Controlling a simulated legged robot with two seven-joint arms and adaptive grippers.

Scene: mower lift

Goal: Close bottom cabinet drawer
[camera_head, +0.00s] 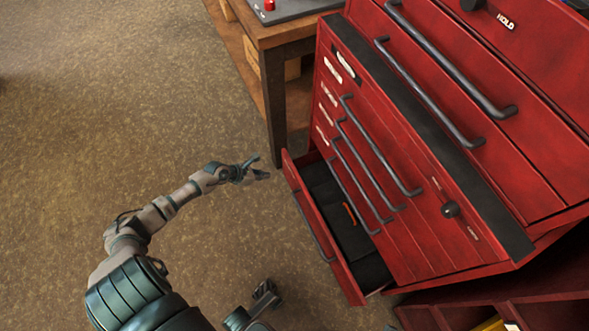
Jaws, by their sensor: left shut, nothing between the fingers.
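The red tool cabinet (445,215) stands on the right. Its bottom drawer (332,243) is pulled out toward the left, showing a dark interior with a small orange item (349,213) inside. A dark bar handle (312,226) runs along the drawer's front. My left gripper (262,170) is shut and empty, in front of the far end of the drawer front and a little apart from it. What looks like my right gripper (267,291) is low in the picture, left of the drawer's near end; its fingers are too small to read.
A wooden table (275,35) stands behind the cabinet's far end, its leg (277,130) close to the open drawer. The drawers above are shut. A red shelf unit (480,305) is at the lower right. The brown floor (110,100) on the left is clear.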

